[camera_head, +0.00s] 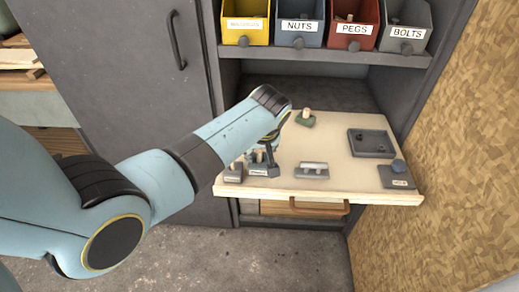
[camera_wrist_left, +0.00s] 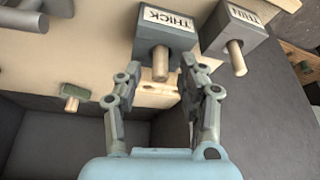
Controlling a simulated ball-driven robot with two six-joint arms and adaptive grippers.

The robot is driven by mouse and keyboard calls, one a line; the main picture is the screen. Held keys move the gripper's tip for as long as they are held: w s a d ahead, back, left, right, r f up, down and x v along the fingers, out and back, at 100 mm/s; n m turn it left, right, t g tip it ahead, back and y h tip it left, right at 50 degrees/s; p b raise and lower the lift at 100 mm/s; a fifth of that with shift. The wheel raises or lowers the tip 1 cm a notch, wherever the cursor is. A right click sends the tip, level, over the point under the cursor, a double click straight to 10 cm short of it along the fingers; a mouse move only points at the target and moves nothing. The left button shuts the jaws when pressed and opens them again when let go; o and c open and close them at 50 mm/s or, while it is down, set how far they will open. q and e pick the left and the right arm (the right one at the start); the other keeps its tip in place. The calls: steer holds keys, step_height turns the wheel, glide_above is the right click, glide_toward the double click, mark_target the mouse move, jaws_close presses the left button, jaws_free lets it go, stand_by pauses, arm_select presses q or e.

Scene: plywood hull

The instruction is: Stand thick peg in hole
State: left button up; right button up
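In the left wrist view, a pale wooden thick peg (camera_wrist_left: 160,64) sticks out of the top of the grey block labelled THICK (camera_wrist_left: 164,27). How deep it sits cannot be told. My left gripper (camera_wrist_left: 160,72) is open, with one finger on each side of the peg's free end and gaps visible on both sides. In the head view my left gripper (camera_head: 273,132) points down over the front left of the board, partly covering the blocks. A thin peg (camera_wrist_left: 236,58) sticks out of the neighbouring block labelled THIN (camera_wrist_left: 236,28). My right gripper is not in view.
Labelled bins (camera_head: 355,28) hang above; a particle-board wall stands right.

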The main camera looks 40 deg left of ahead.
arm_select(q)
steer(key=shift+r, duration=0.2)
steer(key=v, duration=1.1)
steer(key=shift+d+r, duration=0.2)
steer(key=shift+r, duration=0.05)
steer(key=shift+s, duration=0.15)
steer(key=s+a+f+m+g+b, duration=0.1)
steer(key=s+f+g+b, duration=0.15)
steer(key=s+f, duration=0.65)
steer(key=s+a+f+m+g+b, duration=0.1)
steer(key=s+f+b, duration=0.3)
steer(key=f, duration=0.8)
steer(key=s+a+f+m+t+h+b, duration=0.1)
steer(key=s+f+m, duration=0.6)
steer(key=s+f, duration=2)
steer(key=shift+s+a+h+b, duration=0.3)
steer(key=shift+s+h+b, duration=0.4)
steer(key=shift+s+b, duration=0.9)
